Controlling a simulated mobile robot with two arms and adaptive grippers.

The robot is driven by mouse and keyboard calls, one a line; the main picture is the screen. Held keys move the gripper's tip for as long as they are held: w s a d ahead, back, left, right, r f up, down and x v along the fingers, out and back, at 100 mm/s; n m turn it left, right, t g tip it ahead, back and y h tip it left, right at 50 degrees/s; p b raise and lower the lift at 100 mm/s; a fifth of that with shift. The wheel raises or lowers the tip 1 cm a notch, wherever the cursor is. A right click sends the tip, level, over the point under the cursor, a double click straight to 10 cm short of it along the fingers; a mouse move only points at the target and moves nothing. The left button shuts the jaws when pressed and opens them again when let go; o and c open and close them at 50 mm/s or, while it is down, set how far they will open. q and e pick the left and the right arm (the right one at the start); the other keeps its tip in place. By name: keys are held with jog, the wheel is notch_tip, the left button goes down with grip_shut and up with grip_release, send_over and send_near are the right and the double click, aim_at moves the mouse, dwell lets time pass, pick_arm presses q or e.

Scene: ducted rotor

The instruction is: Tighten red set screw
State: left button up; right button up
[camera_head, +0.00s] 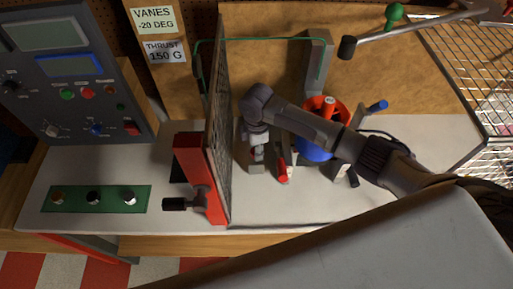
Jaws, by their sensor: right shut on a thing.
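My right gripper (257,140) comes in from the right and points down over the bench, just right of the mesh screen. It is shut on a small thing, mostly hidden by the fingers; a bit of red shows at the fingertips. A small grey block (256,169) is just below the fingertips; I cannot tell whether they touch. A red-handled tool (282,172) stands just right of the gripper, apart from it. I cannot make out the red set screw for certain. My left gripper is out of view.
An upright mesh screen (221,120) with a red clamp (199,180) stands left of the gripper. A red container (341,112) and blue ball-like thing (313,151) sit behind my arm. A control panel (75,70) and green board (75,199) are left. The bench's front is clear.

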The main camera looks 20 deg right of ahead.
jog(key=shift+w+r, duration=0.1)
dwell(0.3)
jog(key=o, duration=1.2)
jog(key=shift+c, duration=0.2)
jog(key=shift+r, duration=0.2)
notch_tip(320, 180, up, 12)
jog(key=shift+f, duration=0.2)
